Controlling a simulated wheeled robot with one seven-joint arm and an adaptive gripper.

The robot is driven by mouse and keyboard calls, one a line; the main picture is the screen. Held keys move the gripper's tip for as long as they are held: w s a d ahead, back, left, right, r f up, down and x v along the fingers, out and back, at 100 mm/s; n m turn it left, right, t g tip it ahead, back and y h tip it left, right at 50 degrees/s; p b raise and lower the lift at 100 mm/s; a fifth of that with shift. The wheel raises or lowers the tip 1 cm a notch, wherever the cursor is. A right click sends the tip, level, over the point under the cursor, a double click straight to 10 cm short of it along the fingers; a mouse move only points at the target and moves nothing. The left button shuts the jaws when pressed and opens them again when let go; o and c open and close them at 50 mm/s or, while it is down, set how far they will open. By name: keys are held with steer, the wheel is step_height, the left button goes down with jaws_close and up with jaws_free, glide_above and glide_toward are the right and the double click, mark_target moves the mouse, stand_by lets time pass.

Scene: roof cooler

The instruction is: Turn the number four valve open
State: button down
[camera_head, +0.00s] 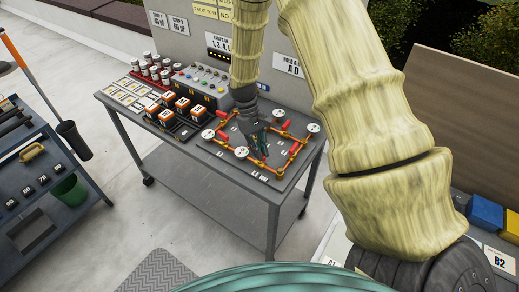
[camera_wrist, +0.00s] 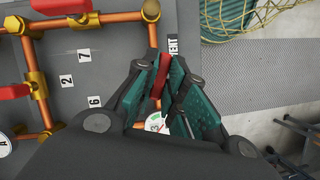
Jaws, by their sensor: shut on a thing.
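A copper-pipe valve board (camera_head: 228,131) with red-handled valves lies on the grey cart. My gripper (camera_head: 264,150) reaches down over the board's right-middle part. In the wrist view my gripper (camera_wrist: 162,85) is shut on a red valve handle (camera_wrist: 160,78), which stands between the teal fingers. The fingers hide most of this valve and any number beside it. Two other red handles, the upper one (camera_wrist: 62,6) and the left one (camera_wrist: 14,91), show on the pipes. Labels 2, 7 and 6 are readable near them. I cannot tell the number of the held valve.
Round white gauges (camera_head: 241,152) stand around the pipes. Orange-and-black blocks (camera_head: 183,105), a switch box (camera_head: 200,82) and red-and-white canisters (camera_head: 154,69) are left of the board. A blue tool cart (camera_head: 40,180) stands at the left. Open floor lies between the carts.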

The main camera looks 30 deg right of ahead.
steer(key=shift+n, duration=0.7)
steer(key=shift+n+h, duration=0.3)
steer(key=shift+h, duration=0.1)
steer(key=c, duration=1.5)
jaws_free()
steer(key=v, duration=1.2)
steer(key=shift+s+r, duration=0.1)
steer(key=shift+s, duration=0.05)
